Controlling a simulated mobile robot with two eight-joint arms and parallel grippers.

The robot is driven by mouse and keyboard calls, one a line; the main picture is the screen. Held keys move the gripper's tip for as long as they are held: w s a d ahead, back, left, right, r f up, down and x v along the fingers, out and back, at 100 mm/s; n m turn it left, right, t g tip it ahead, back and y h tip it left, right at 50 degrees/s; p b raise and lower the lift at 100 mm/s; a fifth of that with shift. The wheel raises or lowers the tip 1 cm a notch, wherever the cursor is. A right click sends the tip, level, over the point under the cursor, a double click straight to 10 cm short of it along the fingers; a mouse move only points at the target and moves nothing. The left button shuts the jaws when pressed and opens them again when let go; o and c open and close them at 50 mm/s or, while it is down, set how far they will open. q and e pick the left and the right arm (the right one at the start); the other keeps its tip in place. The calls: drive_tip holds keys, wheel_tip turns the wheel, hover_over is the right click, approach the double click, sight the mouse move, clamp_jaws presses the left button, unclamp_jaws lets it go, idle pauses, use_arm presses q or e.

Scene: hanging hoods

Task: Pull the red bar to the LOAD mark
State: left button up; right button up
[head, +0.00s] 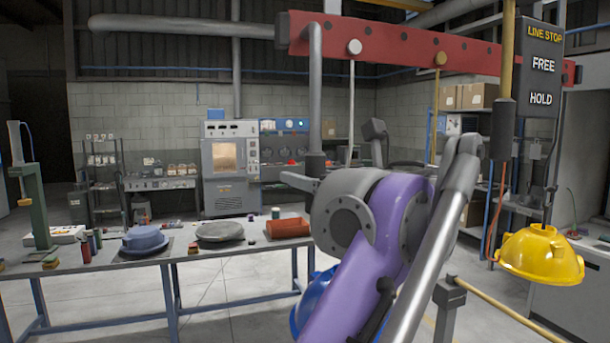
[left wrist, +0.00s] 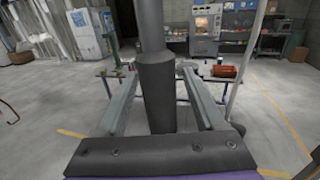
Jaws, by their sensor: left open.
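The red bar (head: 400,48) runs overhead across the upper right of the head view. A grey pole (head: 315,90) with a thicker dark grip (head: 315,163) at its lower end hangs down at the bar's left end. My left gripper (head: 302,181) is at this grip, partly hidden by my purple arm. In the left wrist view the dark grip (left wrist: 156,100) stands upright between the two open fingers of my left gripper (left wrist: 157,75), with a gap on each side. A sign at the right reads LINE STOP, FREE and HOLD (head: 541,65); I see no LOAD mark. My right gripper is out of view.
A yellow pole (head: 507,50) with a dark grip hangs at the right, near a yellow hood (head: 540,255). A yellow rail (head: 510,315) crosses the lower right. A workbench (head: 75,285) with parts and a red tray (head: 288,228) stands at the left.

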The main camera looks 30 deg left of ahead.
use_arm(q)
drive_tip(key=shift+w+a, duration=0.25)
drive_tip(key=shift+a, duration=0.4)
clamp_jaws()
idle(1.0)
